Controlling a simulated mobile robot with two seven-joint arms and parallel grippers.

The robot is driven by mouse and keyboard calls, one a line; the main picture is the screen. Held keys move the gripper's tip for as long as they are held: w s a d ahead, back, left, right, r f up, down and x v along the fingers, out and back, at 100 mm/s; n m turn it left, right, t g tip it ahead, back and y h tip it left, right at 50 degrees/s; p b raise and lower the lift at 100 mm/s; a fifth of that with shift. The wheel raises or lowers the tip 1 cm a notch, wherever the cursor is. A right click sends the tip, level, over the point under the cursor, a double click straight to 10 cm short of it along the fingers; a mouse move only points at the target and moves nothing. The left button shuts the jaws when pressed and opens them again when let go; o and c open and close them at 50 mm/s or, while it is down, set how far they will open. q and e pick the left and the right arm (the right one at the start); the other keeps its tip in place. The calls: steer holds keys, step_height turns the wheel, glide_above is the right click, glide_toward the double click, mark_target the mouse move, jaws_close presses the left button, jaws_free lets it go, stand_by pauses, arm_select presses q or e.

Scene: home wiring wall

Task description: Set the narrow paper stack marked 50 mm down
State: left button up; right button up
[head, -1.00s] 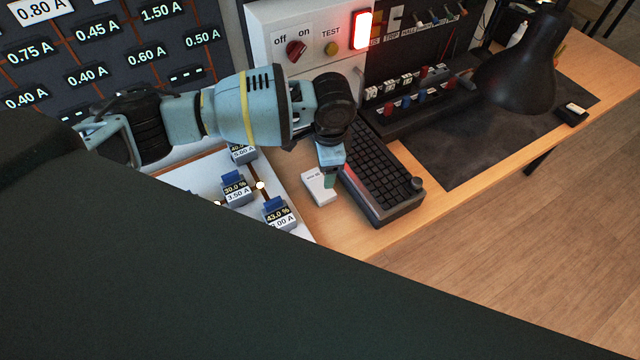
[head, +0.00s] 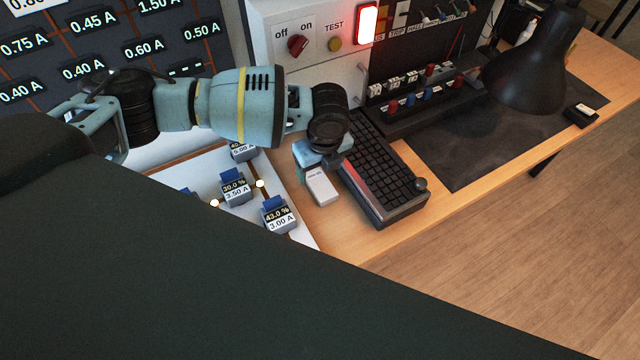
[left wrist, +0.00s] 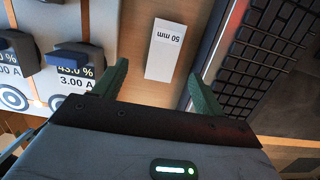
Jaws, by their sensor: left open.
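The narrow paper stack (head: 321,190) is a white block lying on the wooden desk between the white board and the keyboard. In the left wrist view the stack (left wrist: 166,50) shows its "50 mm" mark upside down. My left gripper (head: 316,166) is at the stack's far end in the head view, and hides part of that end. In the left wrist view the green fingers of this gripper (left wrist: 157,82) are spread apart, with the stack ahead of the gap and nothing held. I cannot tell the gripper's exact height above the desk. My right gripper is not in view.
The black keyboard (head: 385,175) lies close to the right of the stack. The white board (head: 205,178) with several labelled blocks is on the left. A control panel (head: 305,65) with a lit red lamp stands behind. Bare desk (head: 345,235) shows in front.

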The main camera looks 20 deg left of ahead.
mark_target(320, 183)
arm_select(q)
steer(key=shift+w+a+f+b, duration=0.1)
steer(key=shift+w+f, duration=0.1)
steer(key=shift+f, duration=1)
steer(key=shift+w+a+f+b, duration=0.1)
steer(key=shift+w+f+b, duration=0.1)
steer(key=shift+f, duration=0.95)
steer(key=shift+w+a+f+b, duration=0.1)
steer(key=shift+w+f, duration=0.1)
steer(key=shift+f, duration=1)
steer(key=c, duration=1.2)
steer(key=shift+o, duration=0.2)
steer(key=shift+r, duration=0.15)
step_height(320, 183, up, 10)
steer(key=p, duration=0.1)
